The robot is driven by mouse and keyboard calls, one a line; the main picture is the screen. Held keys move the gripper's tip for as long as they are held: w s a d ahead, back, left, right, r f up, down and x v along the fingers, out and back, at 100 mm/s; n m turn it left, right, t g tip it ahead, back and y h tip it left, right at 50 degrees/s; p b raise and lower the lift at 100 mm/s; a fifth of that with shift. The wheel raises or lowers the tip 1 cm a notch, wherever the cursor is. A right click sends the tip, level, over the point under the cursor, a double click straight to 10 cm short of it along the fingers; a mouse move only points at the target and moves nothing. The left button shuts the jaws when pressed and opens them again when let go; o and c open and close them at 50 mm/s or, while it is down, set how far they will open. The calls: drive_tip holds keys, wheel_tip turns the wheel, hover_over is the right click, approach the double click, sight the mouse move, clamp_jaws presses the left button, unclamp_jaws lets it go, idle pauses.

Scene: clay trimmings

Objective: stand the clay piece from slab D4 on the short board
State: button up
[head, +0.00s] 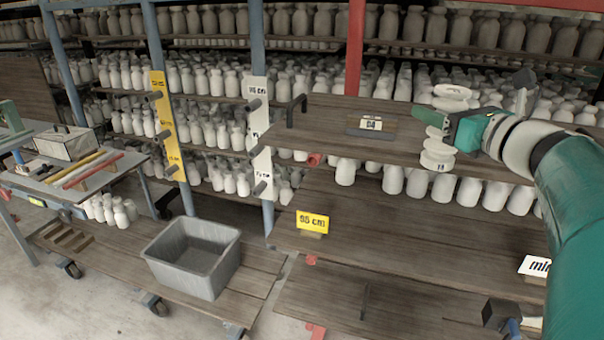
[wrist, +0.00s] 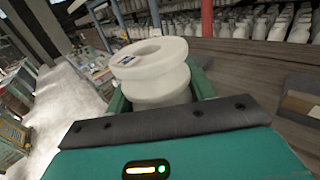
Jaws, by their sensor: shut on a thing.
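My gripper (head: 438,122) is shut on a white, spool-shaped clay piece (head: 453,92), over the right part of the upper board (head: 325,128). In the wrist view the clay piece (wrist: 150,58) has a holed top, a narrow waist and a small dark blue mark. Green fingers flank its lower part. In the head view more white rings (head: 438,148) show below the jaws, with a small label; I cannot tell whether they belong to the same piece. A tag reading D4 (head: 371,123) stands on the upper board, with a dark slab before it. Which board is the short one is unclear.
A yellow 95 cm sign (head: 312,222) stands on a lower board, with bare wood to its right. A grey bin (head: 195,255) sits at lower left. Shelves of white bottles (head: 215,85) fill the back. A dark handle (head: 297,107) rises at the upper board's left end.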

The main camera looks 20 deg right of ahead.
drive_tip(key=w+a+f+n+g+y, duration=0.2)
drive_tip(key=a+f, duration=0.5)
drive_tip(key=f, duration=1)
drive_tip(key=w+a+f+n+g+y, duration=0.2)
drive_tip(key=a+f, duration=0.6)
drive_tip(key=f, duration=0.9)
drive_tip(key=w+a+f+n+g+y, duration=0.3)
drive_tip(key=a+f+y, duration=0.4)
drive_tip(key=f, duration=1.1)
drive_tip(key=w+a+n, duration=0.1)
drive_tip(key=w, duration=0.1)
drive_tip(key=shift+w, duration=0.35)
drive_tip(key=shift+w+n, duration=0.1)
drive_tip(key=shift+n, duration=0.2)
